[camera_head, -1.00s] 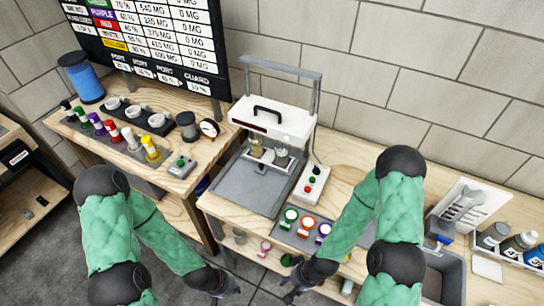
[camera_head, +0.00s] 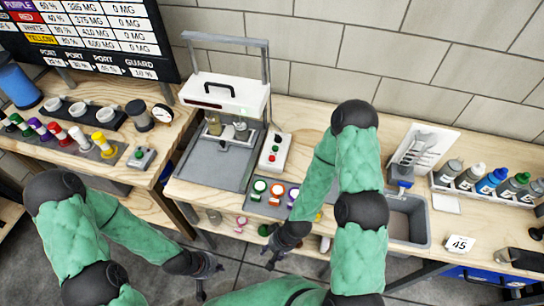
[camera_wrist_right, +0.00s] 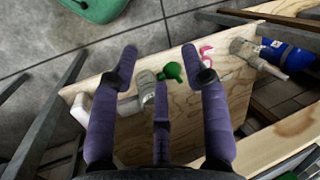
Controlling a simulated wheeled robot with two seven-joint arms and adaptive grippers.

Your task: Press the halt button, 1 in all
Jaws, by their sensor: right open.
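A white control box (camera_head: 274,151) with a green button, a red button (camera_head: 271,158) and a dark knob stands on the bench right of the press-like machine. No label reading halt is legible. A smaller grey box (camera_head: 141,157) with a green button sits on the left bench. My left gripper (camera_head: 211,279) is low in front of the benches, its fingers apart and empty. My right gripper (camera_head: 272,258) is in front of the middle bench, below and apart from the white box. In the right wrist view my right gripper (camera_wrist_right: 160,60) is open and empty.
The machine (camera_head: 225,100) has a raised white hood and metal frame. A sink (camera_head: 408,222) and bottles (camera_head: 490,180) are to the right. A lower shelf (camera_wrist_right: 200,110) holds small items.

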